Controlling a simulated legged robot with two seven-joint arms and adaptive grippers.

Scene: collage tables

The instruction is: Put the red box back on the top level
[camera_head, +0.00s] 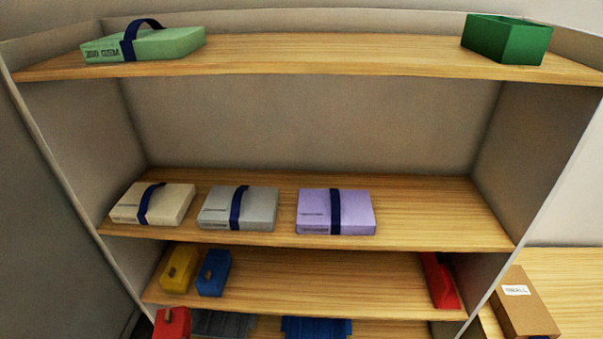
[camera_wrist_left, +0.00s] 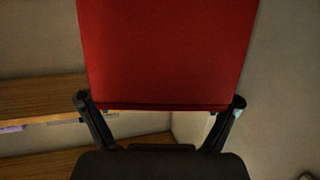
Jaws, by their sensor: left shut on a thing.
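In the left wrist view a large plain red box (camera_wrist_left: 168,52) fills the upper middle. My left gripper (camera_wrist_left: 162,104) is shut on its near end, with one finger at each side. In the head view neither gripper shows clearly. A red object (camera_head: 440,281) stands by the right wall on the third level; I cannot tell whether it is the held box. The top level (camera_head: 330,54) holds a green strapped pack (camera_head: 160,45) at left and a dark green box (camera_head: 505,40) at right, with a wide bare stretch between them.
The second level holds a cream (camera_head: 170,203), a grey (camera_head: 255,208) and a purple pack (camera_head: 350,211). Below stand yellow (camera_head: 178,270) and blue toolboxes (camera_head: 213,273); a red toolbox (camera_head: 172,324) is lower left. A brown carton (camera_head: 525,310) lies on the right-hand table.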

